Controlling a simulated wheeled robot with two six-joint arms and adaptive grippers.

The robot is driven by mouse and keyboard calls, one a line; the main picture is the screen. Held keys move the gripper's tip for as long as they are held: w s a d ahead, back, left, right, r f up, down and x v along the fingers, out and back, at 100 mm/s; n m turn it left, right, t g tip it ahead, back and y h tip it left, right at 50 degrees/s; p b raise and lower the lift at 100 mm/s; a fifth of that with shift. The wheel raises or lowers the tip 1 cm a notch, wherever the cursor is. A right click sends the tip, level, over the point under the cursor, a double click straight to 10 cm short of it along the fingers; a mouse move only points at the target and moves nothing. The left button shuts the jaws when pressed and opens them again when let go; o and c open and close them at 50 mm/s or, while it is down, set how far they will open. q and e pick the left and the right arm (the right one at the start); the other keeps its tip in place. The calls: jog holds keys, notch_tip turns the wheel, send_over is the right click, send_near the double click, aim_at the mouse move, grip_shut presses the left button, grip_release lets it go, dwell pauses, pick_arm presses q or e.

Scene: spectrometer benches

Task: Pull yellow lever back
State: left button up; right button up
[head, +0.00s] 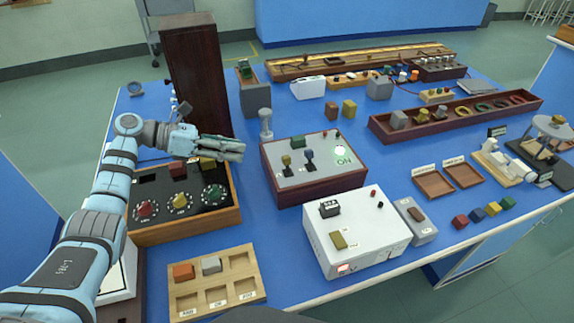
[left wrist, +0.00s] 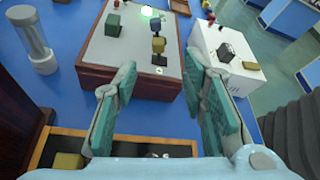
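The yellow lever (head: 286,160) stands on the grey top of a wood-sided control box (head: 318,190), left of a blue lever (head: 309,155). In the left wrist view the yellow lever (left wrist: 158,46) appears ahead, between the fingertips in the picture, with the blue lever (left wrist: 157,25) behind it. My left gripper (head: 241,150) is just left of the control box, above the dial panel's far edge. It also shows in the left wrist view (left wrist: 163,72), with its teal fingers apart and nothing between them. My right gripper is not visible.
A glowing green light (head: 340,152) marked ON and a green block (head: 298,141) are on the same box. A dial panel (head: 228,225) lies under my left arm. A white box (head: 365,245) is at the front right.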

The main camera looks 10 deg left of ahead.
aim_at(285, 156)
pick_arm(q)
jog(key=x, duration=1.5)
jog(key=shift+a+f, duration=0.15)
grip_shut()
